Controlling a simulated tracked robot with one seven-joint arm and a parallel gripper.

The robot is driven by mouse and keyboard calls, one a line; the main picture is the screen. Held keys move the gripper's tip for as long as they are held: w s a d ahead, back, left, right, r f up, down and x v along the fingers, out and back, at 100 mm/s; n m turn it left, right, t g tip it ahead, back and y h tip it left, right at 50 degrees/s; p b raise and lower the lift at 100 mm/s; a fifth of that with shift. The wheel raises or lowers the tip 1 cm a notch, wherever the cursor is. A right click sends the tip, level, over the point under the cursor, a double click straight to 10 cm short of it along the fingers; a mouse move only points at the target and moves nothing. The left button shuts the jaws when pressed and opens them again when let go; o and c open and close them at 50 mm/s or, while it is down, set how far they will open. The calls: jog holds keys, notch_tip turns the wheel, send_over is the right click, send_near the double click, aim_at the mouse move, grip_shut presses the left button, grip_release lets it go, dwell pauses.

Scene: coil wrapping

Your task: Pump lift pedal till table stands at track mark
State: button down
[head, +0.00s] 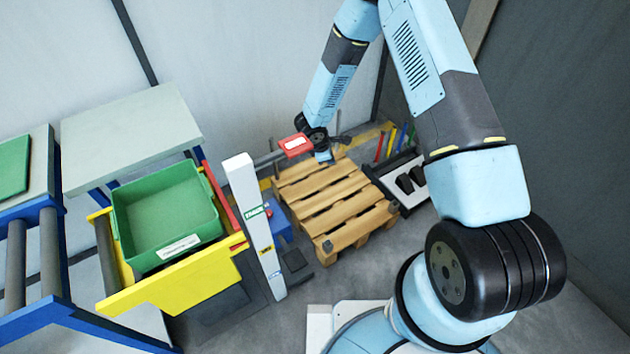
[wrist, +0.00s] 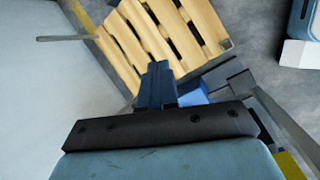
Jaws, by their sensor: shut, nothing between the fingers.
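The lift table is a yellow frame (head: 170,285) at the left of the head view, carrying a green crate (head: 165,205). A white post (head: 250,220) stands at its right, with a small green label (head: 254,212) high on it and a yellow one lower down. The green label's lettering is too small to read surely. A dark pedal-like plate (head: 295,260) lies on the floor right of the post, below a blue box (head: 279,225). My gripper (head: 323,156) is shut and empty, raised near the pallet's far side. Its fingers show in the wrist view (wrist: 157,80), with the blue box (wrist: 194,98) beyond.
A wooden pallet (head: 328,198) lies right of the post. A red piece (head: 296,145) on a grey bar is beside my gripper. A roller conveyor (head: 48,255) and grey-topped table (head: 125,130) are left. A rack (head: 405,180) stands right of the pallet.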

jog(key=w+d+r+m+h, duration=0.15)
jog(key=d+r, duration=0.25)
jog(key=r, duration=0.7)
jog(key=w+d+r+m, duration=0.1)
jog(key=d+r+m, duration=0.3)
jog(key=r, duration=0.6)
jog(key=s+d+r+m, duration=0.2)
jog(key=s+d+r, duration=0.15)
jog(key=r, duration=0.45)
jog(key=s+d+r+m, duration=0.2)
jog(key=s+d+r, duration=0.15)
jog(key=r, duration=0.45)
jog(key=s+d+r+m, duration=0.5)
jog(key=s+r, duration=0.5)
jog(key=r, duration=0.2)
jog(key=s+r+m+t+y, duration=0.1)
jog(key=s+r+m+y, duration=0.1)
jog(key=s, duration=0.6)
jog(key=s+a+r+m+t+y, duration=0.1)
jog(key=s+r+m+y, duration=0.1)
jog(key=s+r, duration=0.3)
jog(key=shift+s+y, duration=0.55)
jog(key=shift+s, duration=1.15)
jog(key=shift+r+m, duration=0.1)
jog(key=shift+m, duration=0.15)
